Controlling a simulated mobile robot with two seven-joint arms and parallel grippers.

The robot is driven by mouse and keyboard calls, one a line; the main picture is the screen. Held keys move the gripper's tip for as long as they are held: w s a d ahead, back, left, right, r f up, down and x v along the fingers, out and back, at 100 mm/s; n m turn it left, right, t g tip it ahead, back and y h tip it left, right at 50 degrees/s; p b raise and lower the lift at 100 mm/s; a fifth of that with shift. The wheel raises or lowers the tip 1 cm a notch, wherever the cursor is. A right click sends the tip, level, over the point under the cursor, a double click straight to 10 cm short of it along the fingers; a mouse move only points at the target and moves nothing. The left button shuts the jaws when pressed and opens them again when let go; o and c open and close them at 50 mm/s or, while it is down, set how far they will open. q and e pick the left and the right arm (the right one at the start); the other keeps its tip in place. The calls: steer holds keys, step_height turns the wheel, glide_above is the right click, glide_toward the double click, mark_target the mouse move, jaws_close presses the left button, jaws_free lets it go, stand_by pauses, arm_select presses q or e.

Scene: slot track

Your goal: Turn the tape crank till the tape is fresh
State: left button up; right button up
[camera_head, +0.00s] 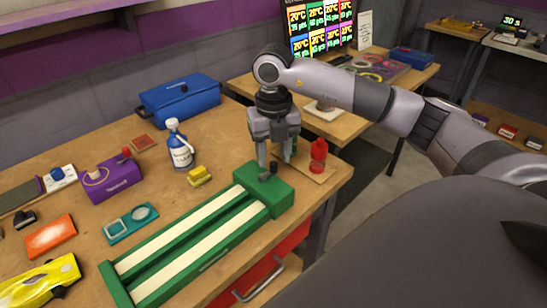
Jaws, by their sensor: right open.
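A green slot track (189,253) with two long cream tape strips lies on the wooden bench in the middle front. A green block (276,197) forms its far right end. A small dark crank (273,170) stands on top of this block. My right gripper (275,169) points down over the block. Its jaws are open, with one finger left of the crank's top and the other behind and to the right. I cannot tell whether a finger touches the crank. My left gripper is not in view.
A red bottle (318,155) stands right of my right gripper. A yellow block (200,175), a blue-and-white bottle (180,147) and a blue toolbox (180,99) are left of it. A purple box (111,180) and teal tray (131,222) lie farther left.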

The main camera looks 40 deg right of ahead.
mark_target(274, 163)
step_height(274, 163, up, 6)
steer(key=shift+f, duration=0.25)
steer(key=shift+f, duration=0.1)
stand_by(0.4)
